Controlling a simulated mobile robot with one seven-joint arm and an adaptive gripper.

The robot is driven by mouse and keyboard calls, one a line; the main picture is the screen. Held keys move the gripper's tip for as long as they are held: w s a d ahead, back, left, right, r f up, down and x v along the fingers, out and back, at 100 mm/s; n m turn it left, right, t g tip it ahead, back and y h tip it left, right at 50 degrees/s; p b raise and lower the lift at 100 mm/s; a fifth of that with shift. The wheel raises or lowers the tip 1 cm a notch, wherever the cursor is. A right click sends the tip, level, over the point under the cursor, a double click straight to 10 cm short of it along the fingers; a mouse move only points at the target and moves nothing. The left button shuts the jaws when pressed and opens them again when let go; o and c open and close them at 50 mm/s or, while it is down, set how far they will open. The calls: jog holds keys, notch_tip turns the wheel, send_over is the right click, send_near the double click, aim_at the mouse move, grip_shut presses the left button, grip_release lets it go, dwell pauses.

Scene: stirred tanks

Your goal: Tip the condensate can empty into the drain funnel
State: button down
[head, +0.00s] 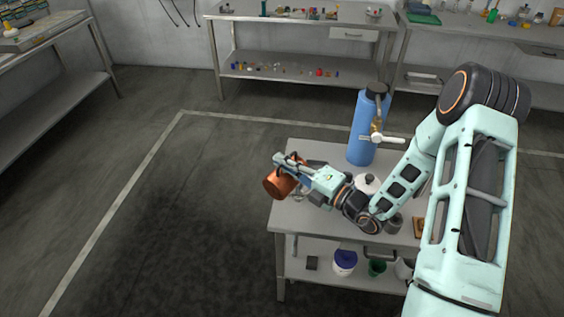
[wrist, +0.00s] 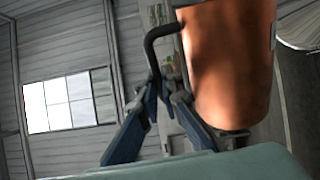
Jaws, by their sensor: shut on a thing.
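The copper-coloured can (head: 277,186) is held off the floor at the left edge of the steel table, and it looks tilted. In the wrist view the can (wrist: 229,65) fills the upper right, with its dark handle (wrist: 150,45) between my fingers. My gripper (head: 288,162) is shut on the handle, and its blue-and-grey fingers (wrist: 163,88) also show in the wrist view. The can's mouth and contents are hidden. I cannot make out the drain funnel for certain; a small clear piece (head: 299,195) shows just right of the can.
The steel table (head: 322,219) carries a blue tank (head: 362,130) with a brass-and-white valve (head: 380,138) and a white-lidded vessel (head: 367,183). Its lower shelf holds a purple-rimmed bucket (head: 344,262) and a green pot (head: 376,267). Floor at left is clear.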

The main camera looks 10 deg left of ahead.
aim_at(297, 158)
jog(key=shift+w+d+r+m+p, duration=0.45)
jog(key=shift+w+r+m+p, duration=0.1)
jog(key=shift+w+m, duration=0.15)
jog(key=shift+w+d+r+m, duration=0.35)
jog(key=shift+w+m, duration=0.25)
jog(key=shift+m, duration=0.05)
jog(key=shift+w+d+r+m, duration=0.3)
jog(key=shift+w+d+m, duration=0.1)
jog(key=shift+w+m, duration=0.25)
jog(key=shift+w+d+r+m, duration=0.35)
jog(key=shift+w+m, duration=0.15)
jog(key=shift+m, duration=0.2)
jog(key=shift+w+d+r, duration=0.1)
jog(key=shift+w, duration=0.05)
